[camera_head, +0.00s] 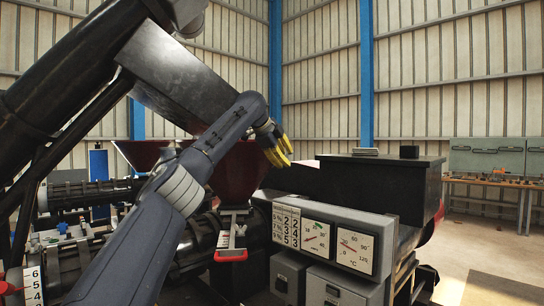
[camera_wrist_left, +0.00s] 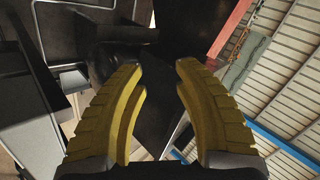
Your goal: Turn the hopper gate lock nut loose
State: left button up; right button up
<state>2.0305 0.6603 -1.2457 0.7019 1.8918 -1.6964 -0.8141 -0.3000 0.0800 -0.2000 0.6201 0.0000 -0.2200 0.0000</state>
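A dark red hopper (camera_head: 237,172) stands in the middle of the head view, partly hidden by my left arm. Below it is a light metal gate piece (camera_head: 234,218) with a red handle (camera_head: 231,256). I cannot make out the lock nut for certain in either view. My left gripper (camera_head: 284,150) has yellow fingers and is up and right of the hopper, apart from the gate piece. In the left wrist view the gripper (camera_wrist_left: 159,68) is open, with its fingers apart and nothing held between them. My right gripper is in neither view.
A control panel with dials (camera_head: 330,240) and number displays stands right of the gate. A large black box (camera_head: 381,185) is behind it. Another red hopper (camera_head: 140,154) is at the left. A workbench (camera_head: 490,182) stands far right, beside open floor.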

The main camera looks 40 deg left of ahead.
pick_arm(q)
jog(key=shift+s+d+r+t, duration=0.2)
jog(key=shift+r+t, duration=0.1)
jog(key=shift+r, duration=0.15)
